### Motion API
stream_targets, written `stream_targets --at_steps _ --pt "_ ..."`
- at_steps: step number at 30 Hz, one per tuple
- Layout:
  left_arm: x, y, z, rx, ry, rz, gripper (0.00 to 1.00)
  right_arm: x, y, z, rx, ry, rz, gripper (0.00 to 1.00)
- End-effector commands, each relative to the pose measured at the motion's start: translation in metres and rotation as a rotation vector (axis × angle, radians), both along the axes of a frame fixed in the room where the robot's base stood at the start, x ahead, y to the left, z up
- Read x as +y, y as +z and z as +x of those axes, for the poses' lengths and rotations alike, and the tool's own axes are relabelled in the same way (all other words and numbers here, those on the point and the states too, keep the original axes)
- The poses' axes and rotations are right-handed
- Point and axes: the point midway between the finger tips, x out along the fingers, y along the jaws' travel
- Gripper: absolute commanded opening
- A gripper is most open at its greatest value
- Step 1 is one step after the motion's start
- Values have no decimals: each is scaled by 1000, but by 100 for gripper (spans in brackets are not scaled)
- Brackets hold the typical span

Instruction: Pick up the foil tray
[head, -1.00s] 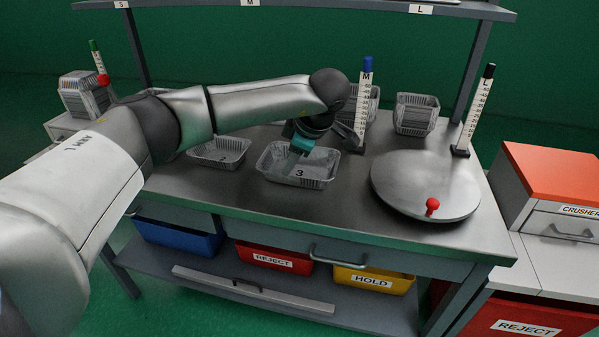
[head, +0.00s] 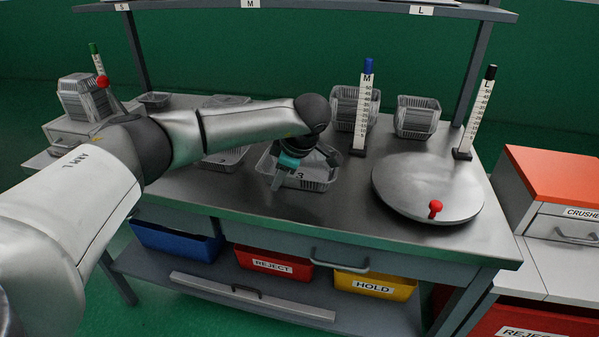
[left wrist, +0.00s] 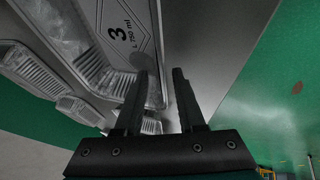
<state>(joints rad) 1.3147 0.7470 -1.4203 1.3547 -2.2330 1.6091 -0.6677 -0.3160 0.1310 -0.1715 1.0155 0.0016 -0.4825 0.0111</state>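The foil tray (head: 319,182) is a shallow silver tray marked 3 on the grey bench, in the middle of the head view. My left gripper (head: 277,184) is at the tray's front left side, pointing down, and covers part of it. In the left wrist view the tray's floor (left wrist: 126,55) shows the print "3 L 750 ml". There the two fingers of my left gripper (left wrist: 163,88) are apart, with the tray's near wall running up between them. I cannot tell whether either finger touches it. My right gripper is out of view.
Another tray (head: 226,161) lies to the left, partly behind my arm. Stacked trays (head: 417,117) and the M (head: 364,105) and L (head: 477,110) gauges stand at the back. A round metal plate (head: 410,190) with a red knob is to the right. The bench's front strip is clear.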

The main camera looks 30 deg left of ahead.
Motion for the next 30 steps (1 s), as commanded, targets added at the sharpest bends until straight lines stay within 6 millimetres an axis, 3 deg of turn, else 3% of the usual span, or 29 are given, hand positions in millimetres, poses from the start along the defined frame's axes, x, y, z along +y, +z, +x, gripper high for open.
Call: stream_targets --at_steps 1,10,30 --pt "0 0 0 0 0 0 33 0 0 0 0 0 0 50" --pt "0 0 0 0 0 0 0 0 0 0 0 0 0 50" --pt "0 2 0 1 0 0 0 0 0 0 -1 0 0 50"
